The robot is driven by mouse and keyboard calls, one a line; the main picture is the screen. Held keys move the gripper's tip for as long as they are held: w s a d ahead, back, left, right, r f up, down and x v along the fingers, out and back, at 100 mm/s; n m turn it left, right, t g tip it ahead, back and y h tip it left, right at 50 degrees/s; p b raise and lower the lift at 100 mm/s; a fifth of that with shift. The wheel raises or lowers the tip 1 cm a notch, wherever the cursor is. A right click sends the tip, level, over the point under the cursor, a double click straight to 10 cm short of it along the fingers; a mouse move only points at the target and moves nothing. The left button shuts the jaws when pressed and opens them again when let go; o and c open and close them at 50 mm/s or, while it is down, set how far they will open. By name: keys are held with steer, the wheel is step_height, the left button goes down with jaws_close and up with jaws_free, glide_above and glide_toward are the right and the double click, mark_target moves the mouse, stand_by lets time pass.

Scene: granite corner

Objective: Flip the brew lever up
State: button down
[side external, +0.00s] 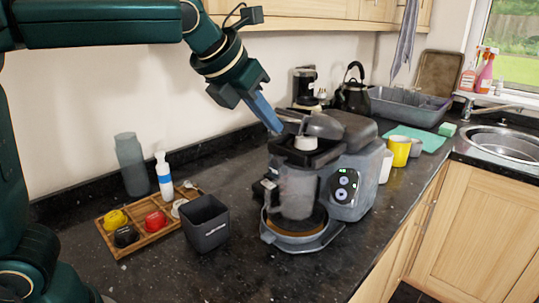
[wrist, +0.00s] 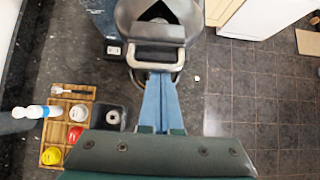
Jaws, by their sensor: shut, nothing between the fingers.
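The grey coffee machine (side external: 350,178) stands on the dark counter, its rounded top lid (side external: 323,125) tilted up above a pale round part. A silver lever handle (wrist: 157,56) crosses the front of the lid in the wrist view; in the side view it is small and partly hidden by my fingers. My gripper (side external: 277,128) has its blue fingers shut and empty, pointing down at the front of the lid. In the wrist view the fingertips (wrist: 158,76) are at the handle's near edge; I cannot tell whether they touch.
A wooden tray (side external: 127,245) with coloured cups and a dark square bin (side external: 206,222) stand left of the machine. A bottle (side external: 131,163) stands behind the tray. White and yellow mugs (side external: 400,150) are right of the machine. A kettle (side external: 353,95) and dish rack are behind.

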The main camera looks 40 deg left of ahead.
steer(key=shift+w+r, duration=0.25)
steer(key=shift+r, duration=0.3)
steer(key=shift+w+r, duration=0.2)
steer(key=shift+r, duration=0.35)
steer(key=shift+s+f, duration=0.1)
steer(key=v, duration=0.8)
steer(key=shift+w+r, duration=0.2)
steer(key=shift+r, duration=0.1)
stand_by(0.4)
